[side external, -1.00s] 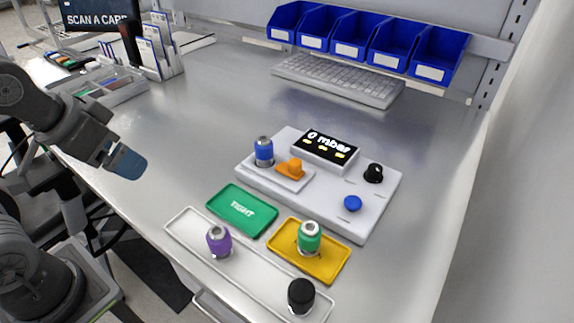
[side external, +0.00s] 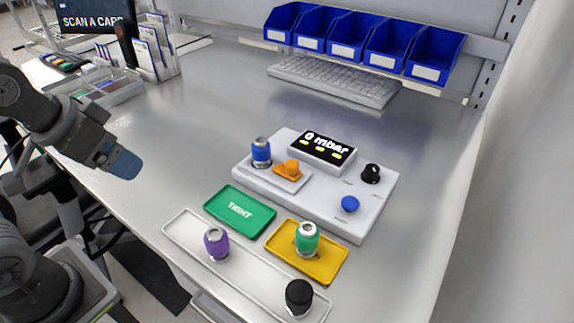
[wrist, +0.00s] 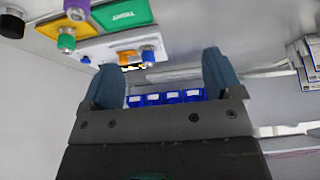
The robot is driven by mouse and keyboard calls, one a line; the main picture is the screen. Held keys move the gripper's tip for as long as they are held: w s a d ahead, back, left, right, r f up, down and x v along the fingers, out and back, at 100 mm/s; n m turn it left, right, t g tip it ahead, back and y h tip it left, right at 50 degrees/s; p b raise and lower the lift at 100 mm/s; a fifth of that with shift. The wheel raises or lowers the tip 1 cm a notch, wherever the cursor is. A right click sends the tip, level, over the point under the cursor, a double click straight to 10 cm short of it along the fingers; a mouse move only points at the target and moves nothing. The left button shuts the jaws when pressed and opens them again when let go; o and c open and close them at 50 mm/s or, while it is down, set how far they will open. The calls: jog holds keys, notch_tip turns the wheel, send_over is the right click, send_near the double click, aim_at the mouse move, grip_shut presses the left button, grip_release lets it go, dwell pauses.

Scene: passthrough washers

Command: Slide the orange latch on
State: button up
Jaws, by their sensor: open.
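The orange latch (side external: 292,169) sits on a small light plate on the white test device, just right of a blue fitting (side external: 261,152) standing upright. The latch also shows in the wrist view (wrist: 127,55), small and partly cut by other things. The device's display (side external: 320,149) reads 0 mbar. My gripper (side external: 128,164) hangs at the left in the side view, well away from the device. In the wrist view my gripper (wrist: 165,75) has its two blue-grey fingers apart with nothing between them.
A green tray marked TIGHT (side external: 240,210), a yellow tray (side external: 328,268) under a green fitting (side external: 307,238), and a white tray (side external: 262,285) with purple (side external: 216,243) and black (side external: 299,296) fittings lie in front. A black knob (side external: 370,173) and blue button (side external: 350,204) are on the device.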

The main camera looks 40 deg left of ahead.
jog(key=w+r+m, duration=0.1)
jog(key=w+d+r, duration=0.1)
jog(key=w, duration=0.1)
jog(key=w+r+m+g, duration=0.1)
jog(key=w, duration=0.1)
jog(key=shift+w+d+r+m, duration=0.25)
jog(key=shift+d+r+m, duration=0.05)
jog(key=shift+d+r, duration=0.1)
jog(key=c, duration=0.5)
jog(key=w+d+r+m+g, duration=0.1)
jog(key=w+d+r+m, duration=0.1)
jog(key=w, duration=0.6)
jog(key=shift+w+d+m+g, duration=0.3)
jog(key=shift+d+m+g, duration=0.1)
jog(key=shift+d+m, duration=0.6)
jog(key=m+g, duration=0.2)
jog(key=m, duration=0.4)
send_near(292, 163)
jog(key=f, duration=0.9)
jog(key=shift+w+f, duration=0.35)
grip_shut()
